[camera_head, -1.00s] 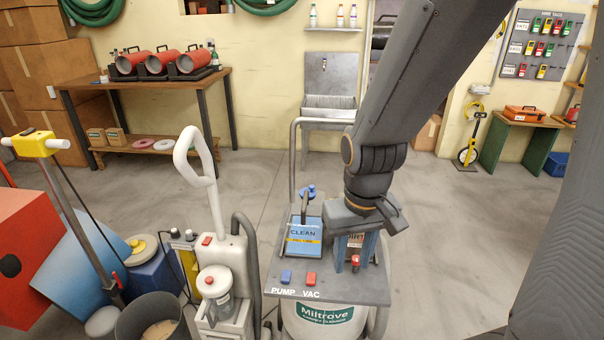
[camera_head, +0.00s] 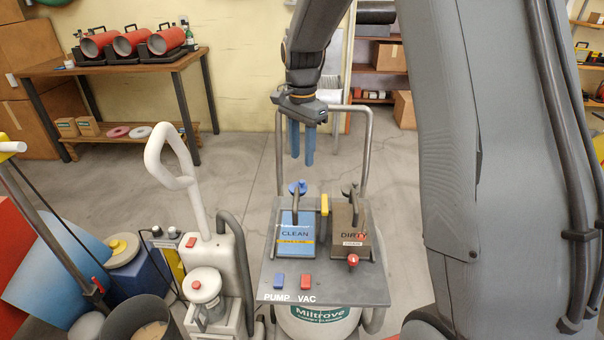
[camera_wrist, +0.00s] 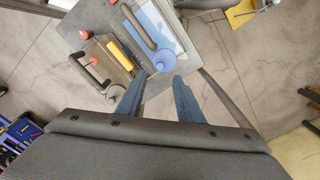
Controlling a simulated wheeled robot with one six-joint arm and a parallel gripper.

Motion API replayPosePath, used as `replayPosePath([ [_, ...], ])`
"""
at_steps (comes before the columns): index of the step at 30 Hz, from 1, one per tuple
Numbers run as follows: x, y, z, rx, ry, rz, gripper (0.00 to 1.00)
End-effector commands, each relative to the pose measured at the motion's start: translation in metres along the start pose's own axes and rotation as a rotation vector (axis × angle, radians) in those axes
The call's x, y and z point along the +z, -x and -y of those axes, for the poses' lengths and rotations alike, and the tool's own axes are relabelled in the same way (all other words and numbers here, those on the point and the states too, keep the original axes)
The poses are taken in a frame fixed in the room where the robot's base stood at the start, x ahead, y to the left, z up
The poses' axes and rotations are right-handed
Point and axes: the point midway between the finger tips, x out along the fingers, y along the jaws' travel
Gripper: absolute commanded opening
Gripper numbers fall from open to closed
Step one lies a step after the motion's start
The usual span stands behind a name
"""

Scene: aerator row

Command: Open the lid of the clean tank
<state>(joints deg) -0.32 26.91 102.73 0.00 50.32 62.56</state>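The clean tank's lid is a blue panel marked CLEAN (camera_head: 296,246) with a dark bar handle, on the left of the grey-topped Miltrove machine (camera_head: 345,288). It looks shut. The lid shows partly in the wrist view (camera_wrist: 163,22). The brown dirty tank lid (camera_head: 343,244) is beside it on the right, and a yellow bar (camera_head: 324,204) stands between them. My gripper (camera_head: 302,160), with blue fingers, is above and behind the lids, touching nothing. In the wrist view the fingers (camera_wrist: 157,84) are apart and empty.
A grey hoop rail (camera_head: 370,140) rises behind the lids, close to my gripper. A blue-topped fitting (camera_head: 297,187) stands behind the clean lid. Red and blue switches (camera_head: 306,282) sit at the front. A white machine with a looped handle (camera_head: 170,160) stands at left.

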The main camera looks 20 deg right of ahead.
Motion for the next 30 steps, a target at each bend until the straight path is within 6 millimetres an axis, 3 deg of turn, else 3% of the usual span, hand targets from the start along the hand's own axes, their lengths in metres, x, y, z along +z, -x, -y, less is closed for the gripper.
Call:
replayPosePath([
  [16, -0.001, -0.068, 0.0, 0.004, -0.014, 0.002, 0.33],
  [28, -0.001, -0.077, 0.001, 0.001, -0.013, 0.0, 0.33],
  [30, -0.001, -0.077, 0.001, 0.001, -0.013, 0.0, 0.21],
])
